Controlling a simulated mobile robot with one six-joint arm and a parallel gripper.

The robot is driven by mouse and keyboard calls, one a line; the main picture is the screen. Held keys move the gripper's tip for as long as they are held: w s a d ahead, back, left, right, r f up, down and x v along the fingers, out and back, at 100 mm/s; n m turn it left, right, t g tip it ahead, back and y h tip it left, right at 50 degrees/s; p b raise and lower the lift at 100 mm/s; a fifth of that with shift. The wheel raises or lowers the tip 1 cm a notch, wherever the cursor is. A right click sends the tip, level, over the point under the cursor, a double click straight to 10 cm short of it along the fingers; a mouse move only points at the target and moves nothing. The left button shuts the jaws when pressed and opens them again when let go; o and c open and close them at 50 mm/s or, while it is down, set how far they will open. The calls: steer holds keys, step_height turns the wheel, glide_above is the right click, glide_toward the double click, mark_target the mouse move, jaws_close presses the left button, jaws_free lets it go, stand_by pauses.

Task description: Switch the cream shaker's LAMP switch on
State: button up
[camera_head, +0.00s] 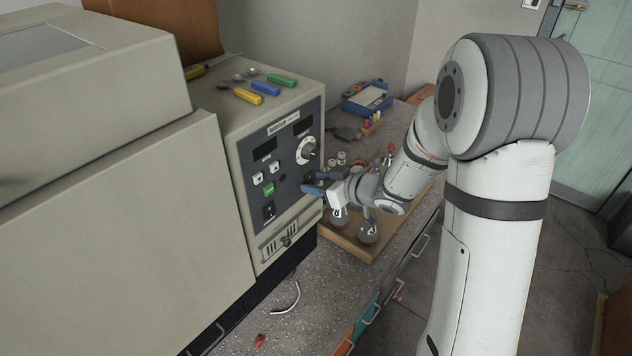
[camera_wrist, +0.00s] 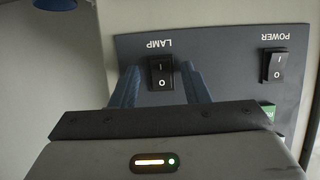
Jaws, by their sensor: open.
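The cream shaker (camera_head: 228,124) stands on the bench with its dark control panel (camera_head: 289,144) facing right. In the wrist view the panel is upside down, and the black LAMP rocker switch (camera_wrist: 161,72) shows its I above its O. I cannot tell which half is pressed in. My gripper (camera_wrist: 160,78) is open and empty, with one blue finger on each side of the LAMP switch; contact cannot be told. In the head view my gripper (camera_head: 313,184) is at the panel's lower right and hides the LAMP switch.
The black POWER switch (camera_wrist: 274,65) is beside LAMP; it also shows in the head view (camera_head: 269,212). A green button (camera_head: 268,188) and a white knob (camera_head: 308,150) are on the panel. Flasks (camera_head: 368,230) stand on a wooden board below my wrist.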

jaws_close()
steer(key=f+t+y+b, duration=0.1)
steer(key=y+b, duration=0.1)
steer(key=b, duration=0.5)
steer(key=shift+t+b, duration=0.3)
steer(key=shift+r, duration=0.2)
jaws_free()
steer(key=shift+d, duration=0.1)
